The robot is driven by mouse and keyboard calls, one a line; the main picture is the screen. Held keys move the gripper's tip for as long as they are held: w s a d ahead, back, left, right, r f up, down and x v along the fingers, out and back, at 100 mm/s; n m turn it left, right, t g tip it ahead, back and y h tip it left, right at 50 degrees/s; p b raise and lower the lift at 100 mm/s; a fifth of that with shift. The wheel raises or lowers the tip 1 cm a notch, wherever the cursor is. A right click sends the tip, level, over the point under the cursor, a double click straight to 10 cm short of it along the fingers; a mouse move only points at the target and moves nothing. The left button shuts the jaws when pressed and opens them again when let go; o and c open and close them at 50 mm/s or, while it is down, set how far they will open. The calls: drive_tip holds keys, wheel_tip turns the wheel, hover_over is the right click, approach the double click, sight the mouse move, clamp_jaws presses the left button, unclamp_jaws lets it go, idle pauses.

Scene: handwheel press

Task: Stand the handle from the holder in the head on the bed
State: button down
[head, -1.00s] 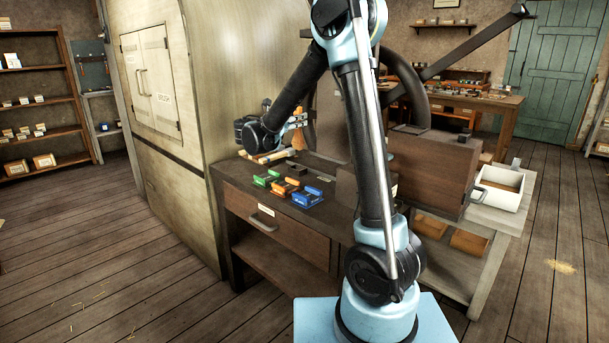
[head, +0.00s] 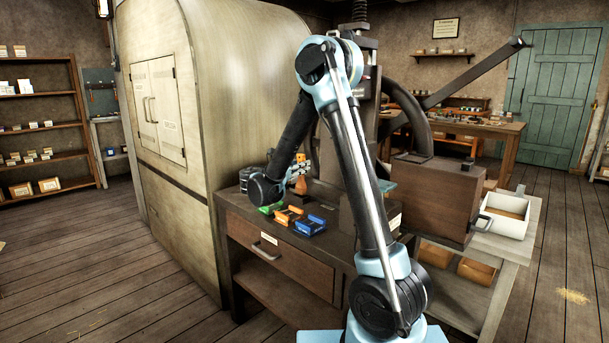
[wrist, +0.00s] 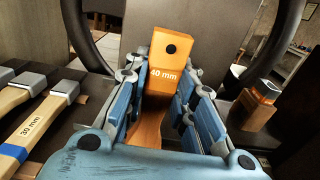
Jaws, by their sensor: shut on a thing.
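The handle (wrist: 174,54) has an orange end block marked "40 mm" with a black dot, and brown wood below it. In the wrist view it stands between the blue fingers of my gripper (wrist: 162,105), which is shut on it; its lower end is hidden. In the head view the handle (head: 299,184) looks upright above the bench, beside my dark wrist. A wooden block with a grey and orange top (wrist: 262,92) stands at the right of the wrist view; I cannot tell whether it is the head. The holder and bed cannot be told clearly.
Wooden handles with grey ends, one marked "30 mm" (wrist: 30,127), lie at the wrist view's left. Green (head: 268,208), orange (head: 287,216) and blue (head: 310,225) trays sit at the bench's front. A press column (head: 360,65) stands behind my arm. A white bin (head: 505,214) is right.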

sight(301, 187)
drive_tip(key=shift+f, duration=1.2)
drive_tip(key=c, duration=1.3)
unclamp_jaws()
drive_tip(key=shift+c, duration=0.2)
